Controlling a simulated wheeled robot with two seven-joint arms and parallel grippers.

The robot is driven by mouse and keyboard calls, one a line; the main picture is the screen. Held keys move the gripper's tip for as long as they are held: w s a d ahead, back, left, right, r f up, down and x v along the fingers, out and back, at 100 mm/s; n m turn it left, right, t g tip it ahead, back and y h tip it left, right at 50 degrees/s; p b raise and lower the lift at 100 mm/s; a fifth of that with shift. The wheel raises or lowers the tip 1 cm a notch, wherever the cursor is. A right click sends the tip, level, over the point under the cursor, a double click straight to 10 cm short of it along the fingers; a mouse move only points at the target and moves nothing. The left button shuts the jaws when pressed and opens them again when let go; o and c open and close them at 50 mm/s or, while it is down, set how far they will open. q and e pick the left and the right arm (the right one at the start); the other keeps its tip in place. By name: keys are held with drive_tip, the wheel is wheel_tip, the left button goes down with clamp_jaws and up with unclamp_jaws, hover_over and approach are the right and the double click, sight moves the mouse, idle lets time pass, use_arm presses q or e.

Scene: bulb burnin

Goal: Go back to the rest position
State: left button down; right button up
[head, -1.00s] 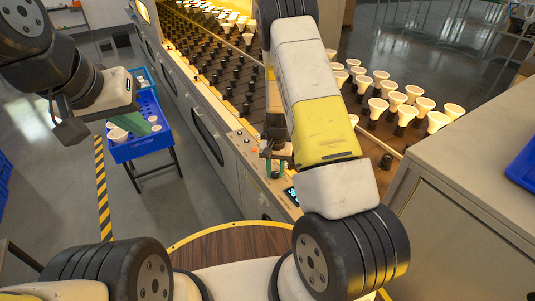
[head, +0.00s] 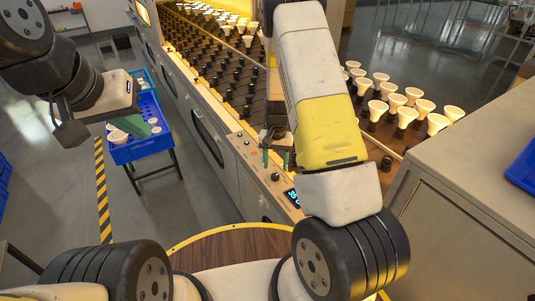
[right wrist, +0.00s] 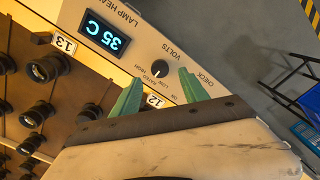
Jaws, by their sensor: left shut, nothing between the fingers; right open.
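My left gripper (head: 150,130) is at the left in the head view, its green fingers shut and empty, in front of the blue crate in the picture. My right gripper (head: 276,159) is open and empty near the control panel (head: 262,180) of the lamp rack. In the right wrist view its two green fingers (right wrist: 160,95) stand apart, with the panel's voltage knob (right wrist: 159,69) showing between and beyond them. I cannot tell whether a finger touches the panel. The panel's display (right wrist: 104,30) reads 35 C.
The rack (head: 235,85) holds rows of dark sockets and several lit bulbs (head: 408,118). A blue crate (head: 125,153) with white items stands on a dark stand at left. A grey cabinet (head: 465,185) is at right. Open floor (head: 60,190) lies at left.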

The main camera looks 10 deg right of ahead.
drive_tip(key=shift+r, duration=1.25)
drive_tip(key=s+a+r+n+t+y, duration=0.1)
drive_tip(key=s+r, duration=0.3)
drive_tip(key=r, duration=0.7)
drive_tip(key=s+a+r+n+t+y, duration=0.1)
drive_tip(key=s+a+r+t, duration=0.15)
drive_tip(key=r, duration=0.85)
drive_tip(key=s+r+n+t, duration=0.1)
drive_tip(key=s+r, duration=0.4)
drive_tip(key=s, duration=0.4)
drive_tip(key=s+r+n+t, duration=0.1)
drive_tip(key=s+r, duration=0.5)
drive_tip(key=s, duration=0.2)
drive_tip(key=shift+s+d+r+n+t, duration=0.25)
drive_tip(key=shift+s+d+n+t, duration=0.05)
drive_tip(key=shift+s+d+t, duration=0.1)
